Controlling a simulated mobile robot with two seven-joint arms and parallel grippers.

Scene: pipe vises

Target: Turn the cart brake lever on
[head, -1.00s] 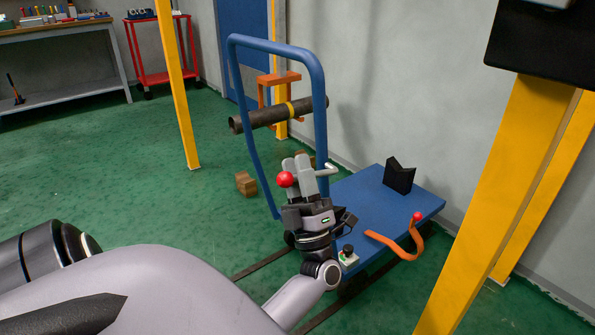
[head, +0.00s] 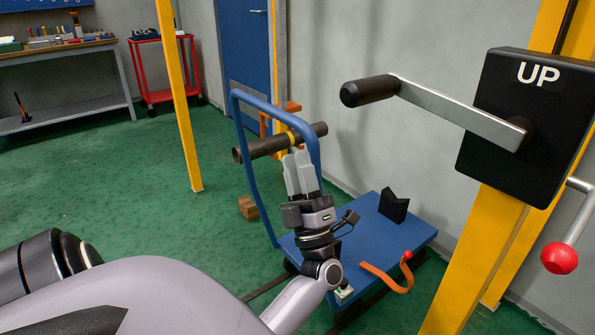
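The blue platform cart (head: 355,228) stands by the wall with its tall hoop handle at the left. A curved orange lever with a red ball (head: 388,279) is at the cart's near edge; I cannot tell if it is the brake lever. My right gripper is out of view.
A black box marked UP (head: 528,125) with a crank sits on a yellow post at the right. A grey rod with a red ball (head: 560,258) hangs below it. A dark pipe (head: 262,145) crosses the hoop handle. Green floor is clear at the left.

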